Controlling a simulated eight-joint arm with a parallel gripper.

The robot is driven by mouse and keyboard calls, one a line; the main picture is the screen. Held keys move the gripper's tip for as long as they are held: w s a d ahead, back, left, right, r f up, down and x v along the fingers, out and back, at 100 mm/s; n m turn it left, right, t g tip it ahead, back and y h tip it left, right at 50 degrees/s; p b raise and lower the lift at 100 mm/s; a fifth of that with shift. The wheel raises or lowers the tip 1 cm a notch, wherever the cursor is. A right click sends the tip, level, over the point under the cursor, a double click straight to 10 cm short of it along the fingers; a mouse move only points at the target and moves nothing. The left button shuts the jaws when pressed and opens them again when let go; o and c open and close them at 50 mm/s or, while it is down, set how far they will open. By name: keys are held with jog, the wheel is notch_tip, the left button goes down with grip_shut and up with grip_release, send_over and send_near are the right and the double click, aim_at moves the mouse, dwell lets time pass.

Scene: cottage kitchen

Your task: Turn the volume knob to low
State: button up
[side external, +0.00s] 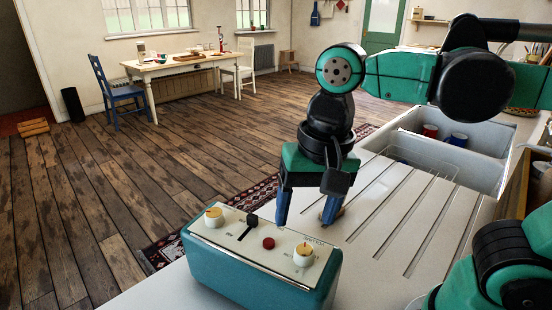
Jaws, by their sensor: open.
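A teal control box (255,272) with a cream top panel stands on the white counter at the bottom centre of the side external view. The panel carries a left knob (214,217) and a right knob (303,254), both cream with yellowish tops. A black lever (252,221) and a red button (268,243) sit between them. The lettering is too small to read, so I cannot tell which knob is the volume knob. My gripper (308,222) points down with its blue fingers apart, just behind the panel's far edge as seen here. It appears empty and apart from both knobs.
A ribbed white drainboard (415,215) lies right of the box. Behind it is a sink (478,170) with a red mug (430,131), a blue mug (459,140) and a wire rack. A dining table (178,64) and chairs stand far off across the floor.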

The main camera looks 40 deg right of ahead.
aim_at(305, 250)
jog(key=shift+s+a+r+m+g, duration=0.35)
jog(key=shift+s+a+m+g, duration=0.15)
jog(key=shift+s+m, duration=0.1)
jog(key=shift+w+f, duration=0.1)
jog(key=shift+f, duration=2.55)
grip_shut()
